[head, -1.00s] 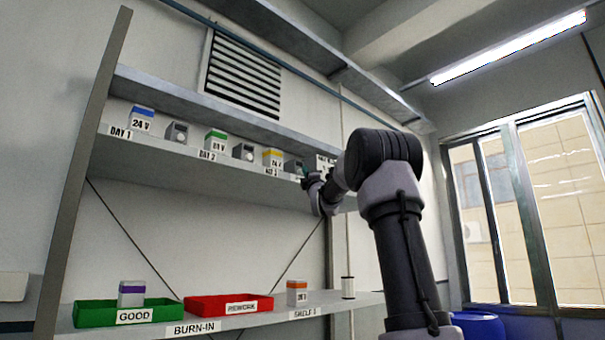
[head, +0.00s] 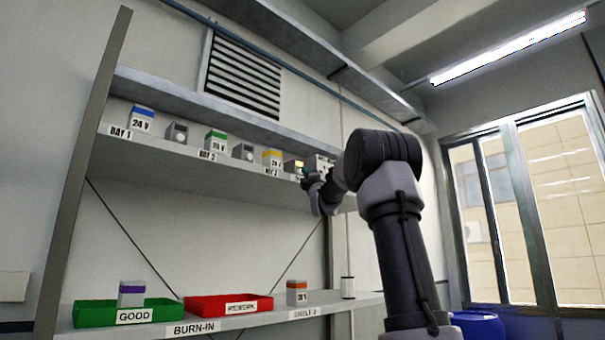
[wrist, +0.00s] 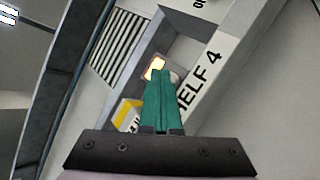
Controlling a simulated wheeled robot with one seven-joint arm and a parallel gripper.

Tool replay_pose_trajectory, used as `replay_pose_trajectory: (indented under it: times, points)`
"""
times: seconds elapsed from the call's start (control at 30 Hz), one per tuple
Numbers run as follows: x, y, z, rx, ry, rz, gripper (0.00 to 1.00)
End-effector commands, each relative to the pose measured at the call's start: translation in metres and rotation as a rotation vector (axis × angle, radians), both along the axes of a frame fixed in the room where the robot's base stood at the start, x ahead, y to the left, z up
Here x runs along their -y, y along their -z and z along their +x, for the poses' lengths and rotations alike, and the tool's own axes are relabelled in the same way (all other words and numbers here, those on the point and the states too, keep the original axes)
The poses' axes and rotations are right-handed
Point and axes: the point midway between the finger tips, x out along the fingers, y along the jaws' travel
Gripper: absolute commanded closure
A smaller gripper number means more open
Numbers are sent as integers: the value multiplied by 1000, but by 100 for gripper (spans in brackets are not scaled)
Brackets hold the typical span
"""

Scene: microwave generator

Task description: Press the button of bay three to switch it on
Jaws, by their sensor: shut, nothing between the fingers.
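The bay three unit (head: 292,166) is a small grey box on the upper shelf, right of a yellow-topped block (head: 272,158) above the BAY 3 label (head: 272,171). Its front shows a yellow glow. In the wrist view the lit lamp (wrist: 154,67) glows yellow-orange on the unit. A pale round part, apparently the button (wrist: 175,77), shows beside the fingertips, partly hidden by them. My gripper (wrist: 160,75) has its green fingers shut together with nothing between, in front of the unit. I cannot tell whether the fingertips touch the button. The gripper also shows small in the head view (head: 306,177).
Other blocks and grey units stand left along the upper shelf (head: 180,150). A white box (head: 318,163) stands to the right, close to my gripper. The lower shelf holds a green GOOD tray (head: 95,313) and a red REWORK tray (head: 215,305).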

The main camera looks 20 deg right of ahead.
Motion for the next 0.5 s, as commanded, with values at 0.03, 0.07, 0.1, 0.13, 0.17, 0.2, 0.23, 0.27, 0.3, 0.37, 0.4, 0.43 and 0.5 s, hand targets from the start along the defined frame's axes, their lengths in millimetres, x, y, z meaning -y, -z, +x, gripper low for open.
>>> replay_pose_trajectory:
  times: [0.03, 0.07, 0.1, 0.13, 0.17, 0.2, 0.23, 0.27, 0.3, 0.37, 0.4, 0.43, 0.5]
  points:
    - [1, 0, -3, 0, 1, -1, 100]
    - [1, 0, -5, -1, 0, 0, 100]
    - [2, 0, -7, -1, 0, 0, 100]
    - [2, 0, -8, -1, 0, 1, 100]
    - [3, 0, -10, 0, -1, 1, 100]
    - [3, 0, -11, 0, -1, 1, 100]
    - [3, 0, -12, 0, -1, 0, 100]
    - [4, 0, -12, 0, -1, 0, 100]
    - [4, 0, -12, 0, -1, -1, 100]
    - [4, 0, -12, 0, -1, -1, 100]
    - [4, 0, -12, 0, 0, 0, 100]
    - [4, 0, -12, 0, 0, 0, 100]
    - [4, 0, -13, 0, 0, 0, 100]
